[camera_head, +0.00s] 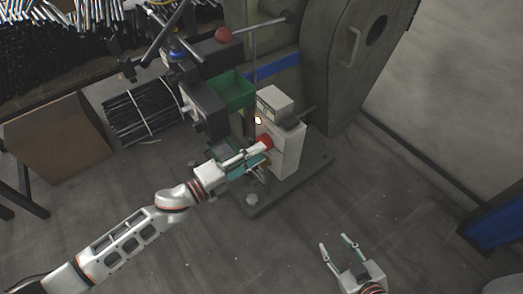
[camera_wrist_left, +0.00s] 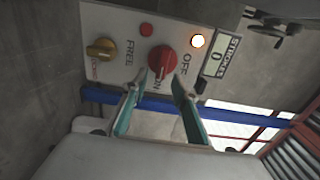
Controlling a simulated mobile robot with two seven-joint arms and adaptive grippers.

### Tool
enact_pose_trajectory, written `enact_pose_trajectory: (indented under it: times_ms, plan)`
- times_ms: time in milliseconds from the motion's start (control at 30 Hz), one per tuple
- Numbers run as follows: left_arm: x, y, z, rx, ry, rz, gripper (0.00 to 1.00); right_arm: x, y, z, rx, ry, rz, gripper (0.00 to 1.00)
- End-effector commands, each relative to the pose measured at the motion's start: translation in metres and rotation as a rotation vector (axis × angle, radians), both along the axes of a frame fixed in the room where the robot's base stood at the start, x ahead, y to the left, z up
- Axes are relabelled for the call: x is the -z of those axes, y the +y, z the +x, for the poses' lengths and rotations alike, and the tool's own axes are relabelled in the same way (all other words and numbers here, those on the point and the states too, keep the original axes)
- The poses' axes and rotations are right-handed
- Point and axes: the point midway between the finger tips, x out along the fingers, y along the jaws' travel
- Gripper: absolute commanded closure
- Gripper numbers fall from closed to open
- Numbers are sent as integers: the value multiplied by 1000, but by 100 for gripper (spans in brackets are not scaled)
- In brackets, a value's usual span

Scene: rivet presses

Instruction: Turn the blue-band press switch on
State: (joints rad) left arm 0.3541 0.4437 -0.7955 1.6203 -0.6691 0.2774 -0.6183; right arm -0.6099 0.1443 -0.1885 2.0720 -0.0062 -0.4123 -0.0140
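The blue-band press (camera_head: 275,68) stands at the top centre, with a pale control box (camera_head: 288,150) on its front. A red rotary switch (camera_wrist_left: 162,60) sits on the box between a yellow knob and a lit lamp (camera_wrist_left: 198,41), near OFF and ON labels. I cannot tell surely which label the switch points to. My left gripper (camera_head: 262,153) is at the box. In the wrist view its two teal-padded fingers (camera_wrist_left: 160,78) are apart, one on each side of the switch's lower part; contact is unclear. My right gripper (camera_head: 342,242) is open and empty, low over the floor.
A counter display (camera_wrist_left: 219,56) reads 0. A yellow knob (camera_wrist_left: 101,49) is beside the switch. Green bins (camera_head: 232,90) and a dark press head (camera_head: 204,107) stand left of the box. A brown carton (camera_head: 55,140) is further left.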

Motion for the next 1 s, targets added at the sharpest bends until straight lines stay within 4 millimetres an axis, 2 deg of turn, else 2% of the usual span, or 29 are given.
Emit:
enact_pose_trajectory:
  times_ms: [300, 500, 1000]
  plan:
    - [1, 53, -39, 0, 3, 2, 72, 1, 0, -1, 1, 2, 0, 60]
    - [0, 72, -52, -1, 1, 1, 72, 1, 0, -1, 1, 3, 0, 60]
    - [0, 77, -56, 0, 0, 0, 72, 1, 0, -1, 1, 3, 0, 60]
